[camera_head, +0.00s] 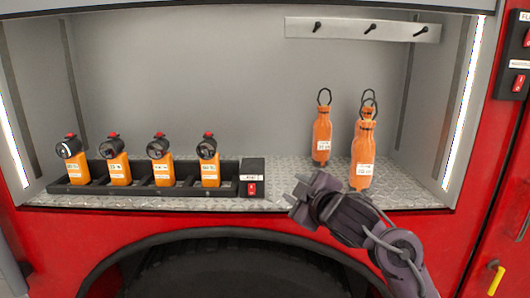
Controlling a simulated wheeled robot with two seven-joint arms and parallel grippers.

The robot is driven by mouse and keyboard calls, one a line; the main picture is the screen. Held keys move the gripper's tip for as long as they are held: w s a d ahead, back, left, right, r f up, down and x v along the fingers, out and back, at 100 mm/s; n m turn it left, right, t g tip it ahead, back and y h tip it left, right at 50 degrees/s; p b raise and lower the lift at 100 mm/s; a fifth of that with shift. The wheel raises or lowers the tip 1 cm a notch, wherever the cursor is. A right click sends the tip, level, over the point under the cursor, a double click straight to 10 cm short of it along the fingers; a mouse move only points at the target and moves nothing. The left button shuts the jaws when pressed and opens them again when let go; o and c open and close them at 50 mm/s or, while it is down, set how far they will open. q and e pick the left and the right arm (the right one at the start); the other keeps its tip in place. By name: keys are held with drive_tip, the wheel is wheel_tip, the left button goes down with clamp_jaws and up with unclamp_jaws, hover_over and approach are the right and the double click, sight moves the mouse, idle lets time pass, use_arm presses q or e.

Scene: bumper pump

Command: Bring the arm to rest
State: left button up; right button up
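My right arm comes in from the lower right. Its dark grey gripper (305,197) is in front of the compartment's front edge, pointing left, between the charging rack and the orange bottle-shaped devices. I see nothing held in it, but its fingers are too small and dark to tell whether they are open or shut. My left gripper is not in view.
Orange handheld devices (163,169) stand in a black rack (150,191) with a red switch at its right end. Orange bottle-shaped devices with loops, one at front (364,157) and one left of it (322,138), stand on the metal shelf (285,172). A hook rail (345,28) is above.

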drive_tip(key=s+d+f+m+g+h, duration=0.2)
drive_tip(key=s+d+f+m+g, duration=0.15)
drive_tip(key=s+f, duration=0.55)
drive_tip(key=s+d+f+m+g+h, duration=0.2)
drive_tip(key=s+d+f+m, duration=0.3)
drive_tip(key=f, duration=0.8)
drive_tip(key=s+d+f+m+g, duration=0.1)
drive_tip(key=s+f+g, duration=0.15)
drive_tip(key=s, duration=0.45)
drive_tip(key=s+d+f+m+g+h, duration=0.1)
drive_tip(key=s+d+f+m, duration=0.1)
drive_tip(key=s+f, duration=0.3)
drive_tip(key=s+d+f+m+g, duration=0.1)
drive_tip(key=s+f+g, duration=0.15)
drive_tip(key=s, duration=0.55)
wheel_tip(320, 180, down, 36)
drive_tip(key=s+g+b, duration=0.1)
drive_tip(key=s+b, duration=0.1)
drive_tip(key=b, duration=0.4)
drive_tip(key=s+d+f+g+b, duration=0.1)
drive_tip(key=s+d+f+b, duration=0.2)
drive_tip(key=s+f, duration=1.6)
wheel_tip(320, 180, down, 3)
drive_tip(key=shift+s+r+h+b, duration=0.2)
drive_tip(key=shift+s+h+b, duration=0.05)
drive_tip(key=shift+h+b, duration=0.05)
